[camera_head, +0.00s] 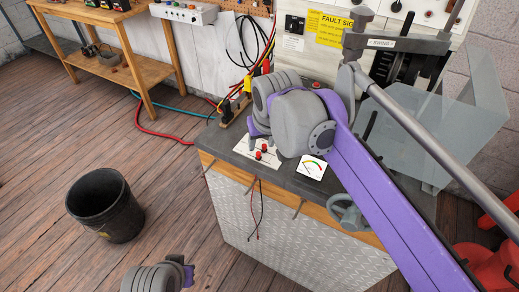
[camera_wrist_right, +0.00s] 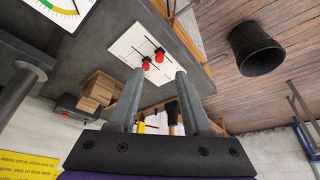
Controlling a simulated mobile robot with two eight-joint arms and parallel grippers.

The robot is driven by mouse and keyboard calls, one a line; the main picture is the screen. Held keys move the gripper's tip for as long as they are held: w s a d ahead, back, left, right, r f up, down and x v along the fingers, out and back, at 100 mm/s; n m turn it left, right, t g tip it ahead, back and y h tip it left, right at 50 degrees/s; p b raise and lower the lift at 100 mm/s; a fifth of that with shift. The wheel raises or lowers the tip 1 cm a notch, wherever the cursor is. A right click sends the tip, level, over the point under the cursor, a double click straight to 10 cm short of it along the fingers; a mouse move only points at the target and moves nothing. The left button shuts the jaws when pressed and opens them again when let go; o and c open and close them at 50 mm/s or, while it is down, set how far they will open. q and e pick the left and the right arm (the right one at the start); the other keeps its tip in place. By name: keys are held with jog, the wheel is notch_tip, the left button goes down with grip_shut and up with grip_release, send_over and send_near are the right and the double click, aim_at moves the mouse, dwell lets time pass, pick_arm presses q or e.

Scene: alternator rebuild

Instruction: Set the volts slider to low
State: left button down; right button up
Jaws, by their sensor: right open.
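A white slider panel (camera_head: 243,149) lies on the dark bench top, with two red knobs on thin dark slots. In the right wrist view the panel (camera_wrist_right: 126,45) shows one red knob (camera_wrist_right: 159,56) and a second red knob (camera_wrist_right: 146,63) beside it. The labels are too small to read, so I cannot tell which is volts. My right gripper (camera_head: 261,141) is over the panel's far edge. Its fingers (camera_wrist_right: 155,78) are open and empty, with the knobs just beyond the tips; I see no contact.
A dial meter (camera_head: 312,166) stands right of the panel, near a grey handwheel (camera_head: 347,212) at the bench's front. A wooden block holder (camera_wrist_right: 101,87) with cables sits behind. A grey bar (camera_head: 397,44) and clear shield (camera_head: 470,120) stand right. A black bucket (camera_head: 105,205) is on the floor.

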aim_at(258, 153)
jog(key=b+x, duration=0.1)
jog(key=x, duration=0.5)
jog(key=shift+w+f, duration=0.2)
jog(key=shift+f, duration=0.1)
grip_shut()
dwell(1.1)
